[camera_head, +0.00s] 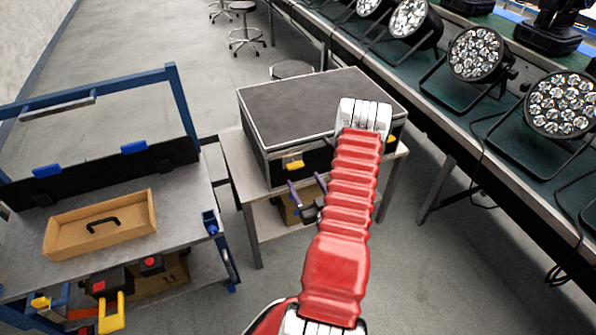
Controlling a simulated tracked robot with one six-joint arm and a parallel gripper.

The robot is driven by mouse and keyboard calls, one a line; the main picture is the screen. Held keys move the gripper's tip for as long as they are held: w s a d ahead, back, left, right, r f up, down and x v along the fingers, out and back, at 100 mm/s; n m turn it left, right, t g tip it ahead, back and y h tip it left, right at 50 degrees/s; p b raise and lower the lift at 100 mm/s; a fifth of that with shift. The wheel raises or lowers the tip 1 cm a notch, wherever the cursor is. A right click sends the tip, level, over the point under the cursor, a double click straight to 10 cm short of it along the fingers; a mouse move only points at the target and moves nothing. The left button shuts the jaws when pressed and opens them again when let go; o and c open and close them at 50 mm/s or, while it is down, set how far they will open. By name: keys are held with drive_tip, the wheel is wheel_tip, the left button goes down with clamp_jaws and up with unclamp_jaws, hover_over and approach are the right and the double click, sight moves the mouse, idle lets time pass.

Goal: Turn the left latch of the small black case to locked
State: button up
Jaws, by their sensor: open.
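The black case (325,108) with metal edges stands closed on a small grey table. Its left latch (292,164) is a yellow piece on the front face, near the left end. The latch looks roughly level, but its locked or unlocked state is too small to tell. The right latch (391,139) shows only as a bit of yellow beside my red arm, which hides the middle and right of the front. My gripper (305,180) is open and empty, its two dark fingers apart, just below the left latch in the picture. I cannot tell whether it touches the case.
The small table (236,160) has bare top left of the case. A blue-framed cart (180,218) at left carries a wooden tray (100,226). A long bench (470,150) with several par cans (560,104) and hanging cables runs along the right. Stools stand behind; open floor lies between.

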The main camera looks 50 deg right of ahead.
sight(296, 168)
drive_tip(key=x, duration=0.6)
drive_tip(key=shift+w+d, duration=0.2)
drive_tip(key=shift+w, duration=0.1)
drive_tip(key=c, duration=1)
